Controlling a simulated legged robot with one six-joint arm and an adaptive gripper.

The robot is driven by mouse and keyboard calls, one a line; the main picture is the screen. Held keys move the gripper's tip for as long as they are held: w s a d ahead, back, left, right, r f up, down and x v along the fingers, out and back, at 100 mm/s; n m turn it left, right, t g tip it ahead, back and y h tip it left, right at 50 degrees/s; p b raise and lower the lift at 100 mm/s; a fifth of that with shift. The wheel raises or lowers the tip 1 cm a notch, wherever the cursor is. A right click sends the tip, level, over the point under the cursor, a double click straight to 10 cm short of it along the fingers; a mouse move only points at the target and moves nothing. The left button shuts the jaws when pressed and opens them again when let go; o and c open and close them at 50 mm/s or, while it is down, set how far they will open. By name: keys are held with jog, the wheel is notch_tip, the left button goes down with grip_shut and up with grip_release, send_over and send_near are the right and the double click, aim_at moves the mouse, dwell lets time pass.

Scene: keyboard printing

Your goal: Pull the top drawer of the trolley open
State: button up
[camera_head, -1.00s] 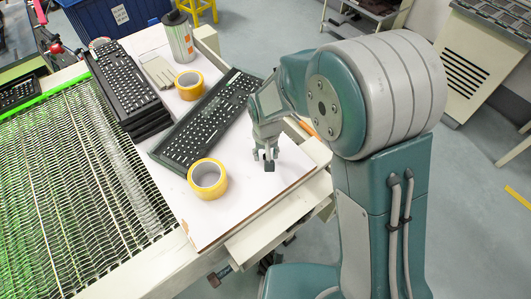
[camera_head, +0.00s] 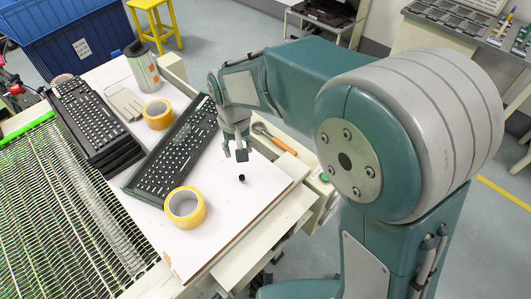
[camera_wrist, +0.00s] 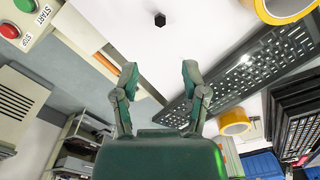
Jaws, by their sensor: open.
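The trolley (camera_head: 225,235) has a white top board and cream sides. A cream ledge or drawer edge (camera_head: 265,245) shows below the board's near right side; I cannot tell whether it is the top drawer, and no handle is clear. My gripper (camera_head: 240,154) hangs over the trolley top, open and empty. In the wrist view its two fingers (camera_wrist: 160,78) are spread with nothing between them. A small black piece (camera_head: 242,179) lies on the white board just past the fingertips; it also shows in the wrist view (camera_wrist: 160,19).
Keyboards (camera_head: 180,150), yellow tape rolls (camera_head: 185,207) and a metal can (camera_head: 143,70) stand on the trolley. An orange-handled tool (camera_head: 272,137) lies at its right side. Red and green buttons (camera_wrist: 33,18) show in the wrist view. Grey floor is clear at the lower right.

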jog(key=shift+d, duration=0.1)
jog(key=s+d+r+m+t, duration=0.1)
jog(key=s+d+r, duration=0.3)
jog(key=d, duration=0.4)
jog(key=s+d+r+m+t, duration=0.1)
jog(key=s+d+r, duration=0.3)
jog(key=d, duration=0.4)
jog(key=s+d+r+m+t, duration=0.1)
jog(key=s+d+r+t, duration=0.2)
jog(key=s+d, duration=0.3)
jog(key=shift+s+d+r+m, duration=0.15)
jog(key=shift+d+r+m, duration=0.25)
jog(key=shift+d+r, duration=0.55)
jog(key=shift+s+d+f+t, duration=0.15)
jog(key=shift+s+d+t, duration=0.15)
jog(key=shift+c, duration=0.2)
